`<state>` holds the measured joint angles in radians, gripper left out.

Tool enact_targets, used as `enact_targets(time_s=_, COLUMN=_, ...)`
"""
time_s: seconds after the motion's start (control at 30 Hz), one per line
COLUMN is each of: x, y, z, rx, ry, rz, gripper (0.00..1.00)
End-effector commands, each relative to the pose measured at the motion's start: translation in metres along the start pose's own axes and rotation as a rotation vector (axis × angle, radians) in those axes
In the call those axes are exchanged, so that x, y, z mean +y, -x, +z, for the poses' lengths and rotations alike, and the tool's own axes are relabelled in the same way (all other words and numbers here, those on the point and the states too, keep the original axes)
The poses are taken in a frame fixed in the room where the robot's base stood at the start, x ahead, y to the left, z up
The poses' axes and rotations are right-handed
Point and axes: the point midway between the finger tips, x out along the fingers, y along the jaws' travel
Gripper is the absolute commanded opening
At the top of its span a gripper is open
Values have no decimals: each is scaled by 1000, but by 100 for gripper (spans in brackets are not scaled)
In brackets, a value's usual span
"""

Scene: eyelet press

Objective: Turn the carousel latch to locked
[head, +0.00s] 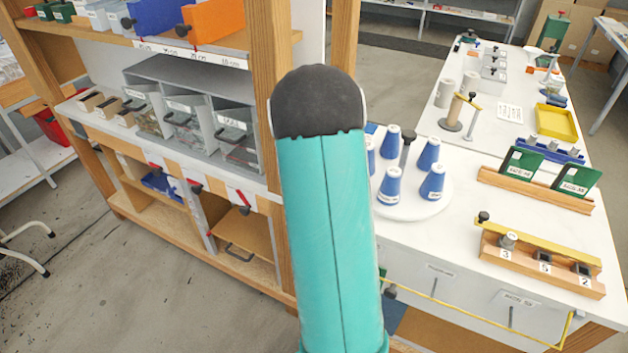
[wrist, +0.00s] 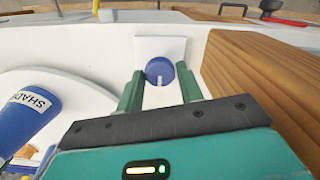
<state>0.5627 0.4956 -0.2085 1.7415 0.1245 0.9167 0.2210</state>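A round blue knob (wrist: 154,70) with a white pointer line sits on a white square plate (wrist: 178,48) in the wrist view; I take it to be the carousel latch. The pointer line runs toward the bottom of the picture. My gripper (wrist: 160,78) is open, its two green fingers on either side of the knob, with gaps visible; depth between tips and knob is hard to judge. The white round carousel (head: 418,208) carries several blue cones (head: 432,182) in the head view. My arm hides the gripper and latch there.
A labelled blue cone (wrist: 28,110) is close on the left. On the white bench are a wooden block with a yellow bar (head: 540,252) and green cards in a wooden holder (head: 535,190).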

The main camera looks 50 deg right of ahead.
Motion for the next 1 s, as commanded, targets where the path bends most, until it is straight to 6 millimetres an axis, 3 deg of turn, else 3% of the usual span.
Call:
enact_targets(time_s=0.1, x=0, y=0, z=0, rx=1, ry=0, rz=0, gripper=55)
enact_targets(time_s=0.47, x=0, y=6, z=0, rx=2, ry=2, rz=-1, gripper=55)
enact_targets(time_s=0.67, x=-1, y=38, z=0, rx=4, ry=2, rz=-2, gripper=55)
enact_targets(time_s=1.0, x=0, y=111, z=0, rx=3, ry=2, rz=-1, gripper=55)
